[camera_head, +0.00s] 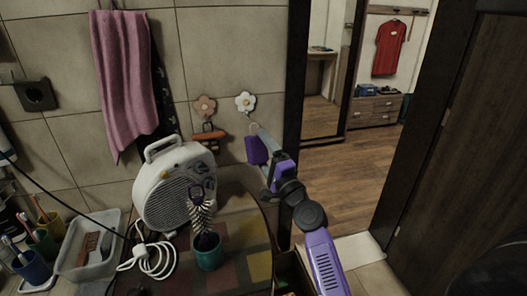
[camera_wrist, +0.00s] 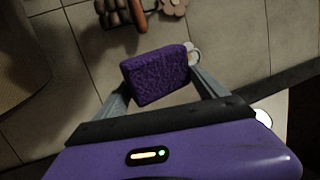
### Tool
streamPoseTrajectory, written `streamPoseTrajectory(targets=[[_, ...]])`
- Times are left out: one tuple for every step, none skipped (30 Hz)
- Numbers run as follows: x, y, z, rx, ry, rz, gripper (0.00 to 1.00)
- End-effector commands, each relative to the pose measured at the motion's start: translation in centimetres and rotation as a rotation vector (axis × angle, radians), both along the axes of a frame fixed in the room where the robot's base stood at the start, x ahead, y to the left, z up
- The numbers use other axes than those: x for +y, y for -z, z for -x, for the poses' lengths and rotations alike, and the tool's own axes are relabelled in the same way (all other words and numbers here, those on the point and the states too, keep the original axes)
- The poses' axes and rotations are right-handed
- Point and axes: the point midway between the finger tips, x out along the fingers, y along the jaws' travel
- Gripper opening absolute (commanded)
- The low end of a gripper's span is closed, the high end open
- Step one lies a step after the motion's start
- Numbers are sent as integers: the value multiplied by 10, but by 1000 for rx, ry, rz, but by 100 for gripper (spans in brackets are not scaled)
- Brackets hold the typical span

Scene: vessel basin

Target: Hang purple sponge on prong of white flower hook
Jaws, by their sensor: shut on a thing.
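The purple sponge (camera_head: 256,150) is held in my gripper (camera_head: 267,166), just below and slightly right of the white flower hook (camera_head: 245,102). A pale loop (camera_head: 254,128) stands up from the sponge's top, below the flower. In the wrist view the sponge (camera_wrist: 155,75) sits between the two fingers of my gripper (camera_wrist: 158,86). The white flower hook (camera_wrist: 193,56) is partly hidden there behind the sponge and right finger. Its prong is too small to make out, and I cannot tell whether the loop touches it.
A pinkish-brown flower hook (camera_head: 205,105) is left of the white one, with an orange-brown brush (camera_head: 208,136) below it. A white fan heater (camera_head: 172,190) and a teal cup (camera_head: 208,254) with a brush stand on the left. A dark door frame (camera_head: 295,95) rises close on the right.

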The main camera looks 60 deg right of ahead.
Motion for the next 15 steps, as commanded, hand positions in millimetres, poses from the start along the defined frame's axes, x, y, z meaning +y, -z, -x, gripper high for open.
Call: streamPoseTrajectory(targets=[[-2,0,-1,-1,0,1,37],[-3,0,-2,-1,0,1,37],[-4,0,-4,-2,0,1,37],[-5,0,-5,-2,0,1,37],[-6,0,-6,-2,0,1,37],[-8,1,-7,-1,0,1,37],[-9,1,-8,-1,-1,0,37],[-10,1,-9,-1,-1,0,37],[-12,1,-11,-1,-1,0,37],[-13,1,-12,-2,-1,1,37],[-14,1,-13,-2,-1,1,37],[-16,2,-14,-1,-1,0,37],[-17,2,-15,-1,-1,0,37],[-18,3,-16,0,-1,-1,37],[-20,2,-18,-1,-1,0,37]])
